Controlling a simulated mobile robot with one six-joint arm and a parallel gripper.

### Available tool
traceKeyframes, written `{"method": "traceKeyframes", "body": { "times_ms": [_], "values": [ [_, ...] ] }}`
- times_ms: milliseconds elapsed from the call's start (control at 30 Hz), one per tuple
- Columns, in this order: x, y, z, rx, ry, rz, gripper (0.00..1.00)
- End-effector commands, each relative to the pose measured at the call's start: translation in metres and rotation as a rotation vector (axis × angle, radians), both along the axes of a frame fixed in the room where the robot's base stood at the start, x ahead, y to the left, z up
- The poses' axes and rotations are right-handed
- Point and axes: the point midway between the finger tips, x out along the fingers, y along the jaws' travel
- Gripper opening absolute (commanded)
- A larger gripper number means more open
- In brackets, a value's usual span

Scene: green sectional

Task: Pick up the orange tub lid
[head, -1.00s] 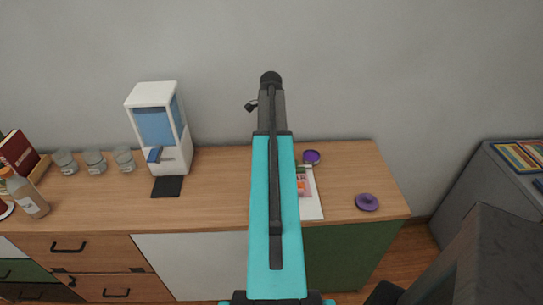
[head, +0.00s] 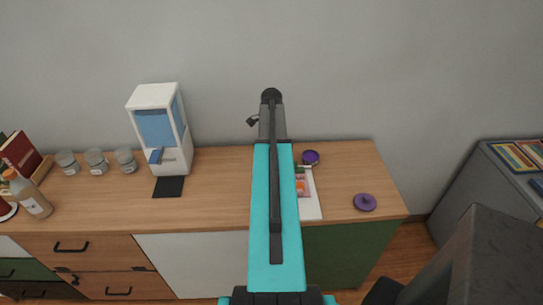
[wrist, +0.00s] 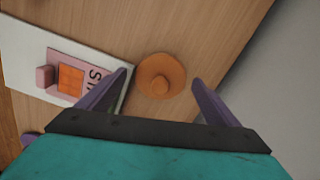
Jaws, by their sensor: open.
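The orange tub lid (wrist: 161,76) is a round disc with a small knob in its middle. In the wrist view it lies on the wooden counter beside a white board. My gripper (wrist: 160,78) is open, with its two purple fingers either side of the lid's lower part in that picture. How far the fingers stand above it, I cannot tell. I do not see the orange lid in the head view, where my teal arm covers part of the counter; my fingers do not show there.
The white board (head: 313,205) carries a pink and orange item (wrist: 73,76). A purple tub (head: 311,157) and purple lid (head: 366,202) are on the counter (head: 225,190). A white and blue dispenser (head: 160,130), several glass jars (head: 96,161) and a bottle (head: 30,197) stand left.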

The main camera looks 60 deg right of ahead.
Motion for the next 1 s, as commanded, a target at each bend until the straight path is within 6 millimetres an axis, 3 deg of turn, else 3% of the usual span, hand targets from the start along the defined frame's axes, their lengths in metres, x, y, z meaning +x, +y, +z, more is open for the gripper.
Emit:
{"method": "traceKeyframes", "body": {
  "times_ms": [367, 633, 1000],
  "values": [
    [0.0004, 0.0003, 0.0001, 0.000, 0.000, 0.001, 0.85],
    [0.0005, 0.0006, 0.0001, 0.001, 0.001, 0.001, 0.43],
    [0.0004, 0.0011, 0.0003, 0.002, 0.001, 0.001, 0.40]
  ]
}}
